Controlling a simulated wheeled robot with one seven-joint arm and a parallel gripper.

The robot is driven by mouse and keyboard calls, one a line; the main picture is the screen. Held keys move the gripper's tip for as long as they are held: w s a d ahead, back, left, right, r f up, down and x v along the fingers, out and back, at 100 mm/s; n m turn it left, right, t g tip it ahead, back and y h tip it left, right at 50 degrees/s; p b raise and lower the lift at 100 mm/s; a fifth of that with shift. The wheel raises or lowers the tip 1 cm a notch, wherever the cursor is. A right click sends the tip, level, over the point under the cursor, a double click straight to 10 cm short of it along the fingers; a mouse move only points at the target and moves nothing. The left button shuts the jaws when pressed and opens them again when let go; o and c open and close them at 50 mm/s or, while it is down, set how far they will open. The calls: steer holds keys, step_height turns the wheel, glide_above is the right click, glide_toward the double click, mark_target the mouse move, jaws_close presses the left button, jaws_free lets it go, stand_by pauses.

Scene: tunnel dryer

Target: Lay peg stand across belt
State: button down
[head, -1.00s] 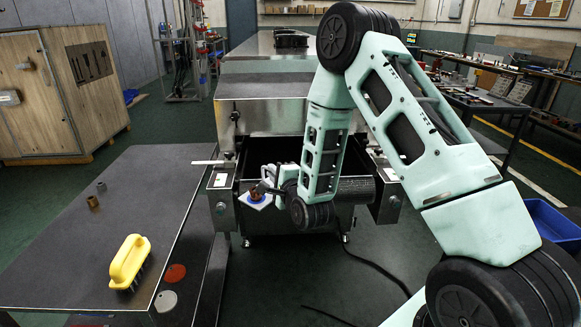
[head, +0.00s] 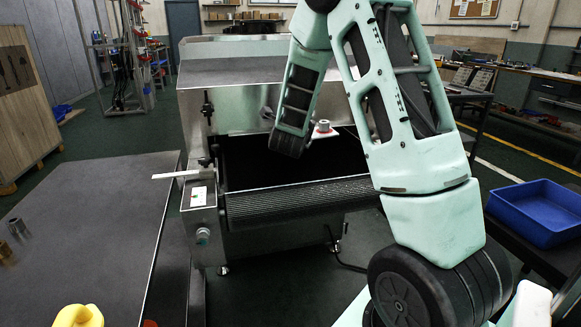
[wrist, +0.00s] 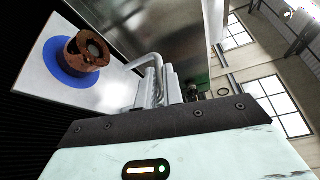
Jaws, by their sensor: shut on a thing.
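The peg stand (wrist: 112,95) is a white plate with a blue disc and a brown ring around its peg. In the wrist view my gripper (wrist: 150,78) is shut on the plate's right edge, and the stand looks tilted in that view. The dark ribbed belt (head: 290,202) runs into the dryer mouth; ribbed dark surface also shows at the left of the wrist view (wrist: 22,125).
The dryer's steel hood (head: 240,105) stands over the belt. A blue bin (head: 540,212) stands on the right.

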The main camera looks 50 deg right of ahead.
step_height(320, 180, down, 10)
steer(key=shift+d+r+b, duration=0.1)
steer(key=shift+r+b, duration=0.05)
steer(key=shift+b, duration=0.25)
steer(key=c, duration=1.5)
jaws_free()
steer(key=shift+c, duration=0.2)
steer(key=v, duration=1.2)
steer(key=shift+w+b, duration=0.1)
steer(key=shift+b, duration=0.3)
